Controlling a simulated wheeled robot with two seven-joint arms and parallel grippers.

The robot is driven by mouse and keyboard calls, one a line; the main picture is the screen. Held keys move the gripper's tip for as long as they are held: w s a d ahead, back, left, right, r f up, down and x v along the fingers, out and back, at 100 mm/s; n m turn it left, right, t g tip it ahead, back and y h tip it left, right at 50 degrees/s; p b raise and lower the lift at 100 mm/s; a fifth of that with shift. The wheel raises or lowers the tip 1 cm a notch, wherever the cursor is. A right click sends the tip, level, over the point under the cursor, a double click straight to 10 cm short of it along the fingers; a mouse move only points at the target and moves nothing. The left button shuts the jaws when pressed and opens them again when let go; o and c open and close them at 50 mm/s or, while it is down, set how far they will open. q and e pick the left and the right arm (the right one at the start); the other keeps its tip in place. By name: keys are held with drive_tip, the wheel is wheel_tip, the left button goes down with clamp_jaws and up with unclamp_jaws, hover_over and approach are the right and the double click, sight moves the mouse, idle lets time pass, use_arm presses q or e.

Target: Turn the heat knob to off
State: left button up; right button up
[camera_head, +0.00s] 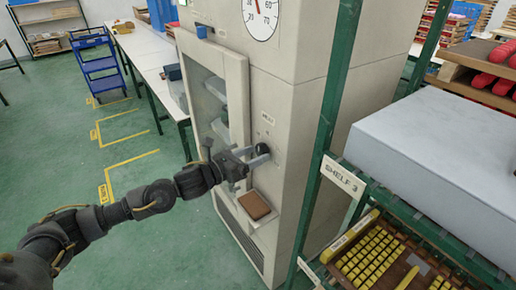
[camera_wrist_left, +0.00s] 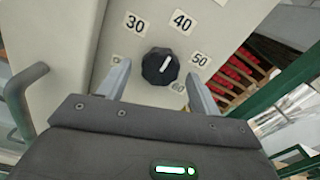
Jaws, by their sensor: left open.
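The heat knob (camera_wrist_left: 160,66) is a black dial on the pale cabinet front. In the left wrist view its white mark points up and to the right, roughly between the labels 40 and 50. Labels 30, 40, 50 and 60 show around it; another label is partly hidden by the left finger. My left gripper (camera_head: 257,156) is open, with one finger on each side of the knob. I cannot tell whether the fingers touch it. In the head view the knob (camera_head: 262,149) is partly covered by the gripper. My right gripper is not in view.
The cabinet (camera_head: 286,110) has a glass door (camera_head: 205,95) left of the knob and a round gauge (camera_head: 261,15) above. A green shelf post (camera_head: 325,130) stands close on the right. Open floor (camera_head: 140,235) lies left.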

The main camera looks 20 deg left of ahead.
use_arm(q)
drive_tip(key=shift+x, duration=0.8)
drive_tip(key=shift+c, duration=0.3)
drive_tip(key=c, duration=0.9)
